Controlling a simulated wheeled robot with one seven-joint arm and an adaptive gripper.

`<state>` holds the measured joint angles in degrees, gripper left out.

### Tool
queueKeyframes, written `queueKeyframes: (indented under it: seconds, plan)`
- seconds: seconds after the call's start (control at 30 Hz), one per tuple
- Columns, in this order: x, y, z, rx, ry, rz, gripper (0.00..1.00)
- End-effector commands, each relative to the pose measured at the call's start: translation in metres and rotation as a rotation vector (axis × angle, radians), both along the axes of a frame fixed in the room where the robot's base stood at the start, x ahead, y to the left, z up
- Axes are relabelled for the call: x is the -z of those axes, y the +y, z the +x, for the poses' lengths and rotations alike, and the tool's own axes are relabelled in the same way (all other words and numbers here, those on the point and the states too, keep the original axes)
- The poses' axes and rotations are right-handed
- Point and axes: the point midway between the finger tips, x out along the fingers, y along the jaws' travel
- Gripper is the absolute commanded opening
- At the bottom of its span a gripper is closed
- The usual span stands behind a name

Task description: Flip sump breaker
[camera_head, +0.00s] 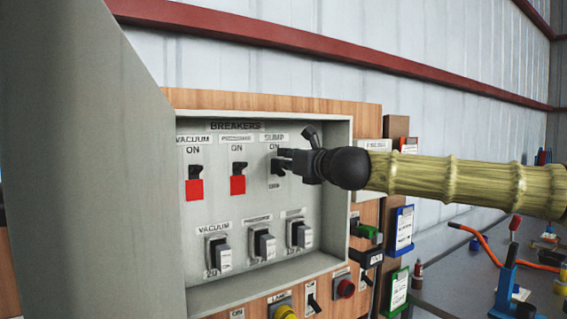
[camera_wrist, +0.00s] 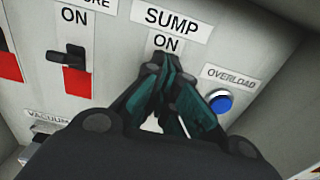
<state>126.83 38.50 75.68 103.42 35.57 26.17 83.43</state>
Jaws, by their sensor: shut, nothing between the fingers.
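The grey breaker panel (camera_head: 200,130) has a row of breakers labelled vacuum, pressure and sump. The SUMP label (camera_head: 274,138) also shows in the wrist view (camera_wrist: 172,18), with ON below it. My gripper (camera_head: 281,161) is shut, its fingertips at the sump breaker's place just under ON. In the wrist view the closed fingers (camera_wrist: 165,70) cover that breaker, so its lever position and any contact cannot be told. The vacuum breaker (camera_head: 195,172) and pressure breaker (camera_head: 238,168) have black levers up by ON, with red below.
A blue overload button (camera_wrist: 219,101) is close to the right of my fingers. Lower switches, including the lower vacuum one (camera_head: 223,257), stand out below. The panel's raised frame (camera_head: 342,200) borders the recess. A grey surface (camera_head: 80,150) fills the left foreground.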

Motion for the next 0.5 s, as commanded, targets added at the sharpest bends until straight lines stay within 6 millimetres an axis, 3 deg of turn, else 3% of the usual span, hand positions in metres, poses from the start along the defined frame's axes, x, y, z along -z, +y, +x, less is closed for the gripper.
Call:
queueKeyframes:
  seconds: [0.5]
  plan:
    - [-0.008, -0.011, -0.015, 0.000, -0.001, 0.001, 0.00]
